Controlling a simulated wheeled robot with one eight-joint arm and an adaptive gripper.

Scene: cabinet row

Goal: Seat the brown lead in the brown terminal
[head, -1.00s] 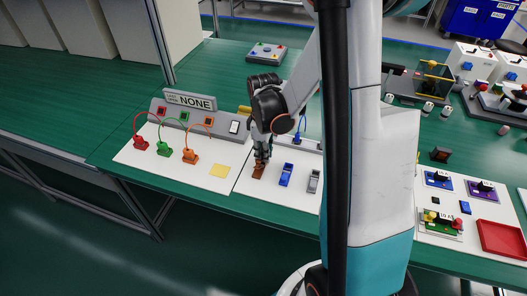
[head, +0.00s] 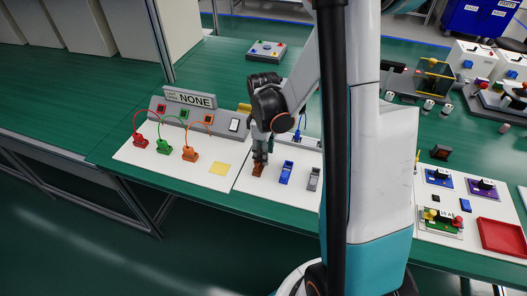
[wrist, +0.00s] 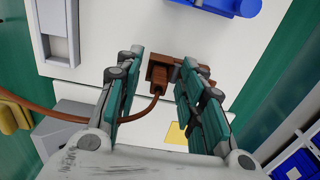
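The brown terminal (head: 258,172) is on the white board, under my gripper in the head view. In the wrist view the brown terminal block (wrist: 190,66) is at the upper middle, partly behind the right finger. The brown lead's plug (wrist: 158,76) is up against the block. Its brown cable (wrist: 60,115) curves away to the left. My gripper (wrist: 155,88) is open, with one finger on each side of the plug. A gap shows between the left finger and the plug; contact at the right finger is unclear. My gripper also shows in the head view (head: 260,157). How deep the plug sits is hidden.
Blue (head: 287,172) and grey (head: 314,179) terminals stand just right of the brown one. Red (head: 140,141), green (head: 163,147) and orange (head: 190,154) leads arch from plugs to the grey panel marked NONE (head: 197,101). A yellow square (head: 220,169) lies flat at left.

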